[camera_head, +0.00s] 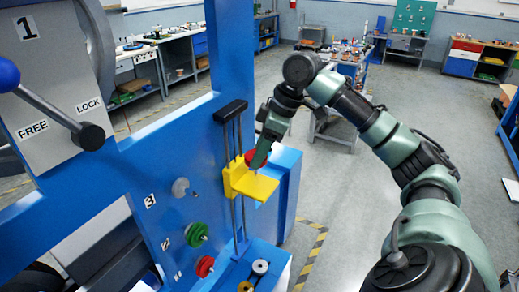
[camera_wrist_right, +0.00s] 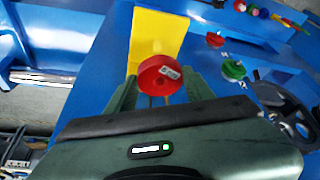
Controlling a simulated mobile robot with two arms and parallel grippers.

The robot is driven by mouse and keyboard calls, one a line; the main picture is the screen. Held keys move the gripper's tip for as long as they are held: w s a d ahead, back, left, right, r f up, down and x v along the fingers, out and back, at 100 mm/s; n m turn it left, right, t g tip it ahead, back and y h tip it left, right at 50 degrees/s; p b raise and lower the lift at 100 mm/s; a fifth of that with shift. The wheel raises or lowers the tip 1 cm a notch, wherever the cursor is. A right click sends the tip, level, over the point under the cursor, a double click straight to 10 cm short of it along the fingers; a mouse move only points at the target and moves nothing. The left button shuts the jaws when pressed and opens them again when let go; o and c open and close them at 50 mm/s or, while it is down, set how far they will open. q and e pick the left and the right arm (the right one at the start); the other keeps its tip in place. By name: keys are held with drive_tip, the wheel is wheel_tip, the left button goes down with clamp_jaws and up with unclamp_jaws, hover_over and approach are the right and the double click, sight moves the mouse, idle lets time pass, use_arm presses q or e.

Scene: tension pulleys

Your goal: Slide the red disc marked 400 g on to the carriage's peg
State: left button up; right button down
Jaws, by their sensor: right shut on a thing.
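The yellow carriage (camera_head: 262,188) sits on two dark vertical rods of the blue frame; it also shows in the right wrist view (camera_wrist_right: 158,30). My right gripper (camera_head: 258,160) is at the carriage, just above its ledge. It is shut on a red disc (camera_wrist_right: 160,82), which sits between the two fingers in the right wrist view with a small pale label too small to read surely. The disc (camera_head: 252,156) is partly hidden behind the finger in the head view. My left gripper is not in view.
A green disc (camera_head: 197,235) and another red disc (camera_head: 205,266) hang on the blue panel, left of the carriage. A lever with a blue knob (camera_head: 8,74) stands at the upper left.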

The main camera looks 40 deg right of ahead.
drive_tip(key=shift+f, duration=0.15)
idle(0.3)
drive_tip(key=shift+f+b, duration=0.75)
drive_tip(key=shift+f, duration=0.55)
drive_tip(key=shift+p, duration=0.3)
drive_tip(key=shift+f, duration=0.2)
drive_tip(key=shift+f+b, duration=0.65)
drive_tip(key=shift+f, duration=0.6)
drive_tip(key=shift+p, duration=0.3)
drive_tip(key=shift+f, duration=0.25)
idle(0.4)
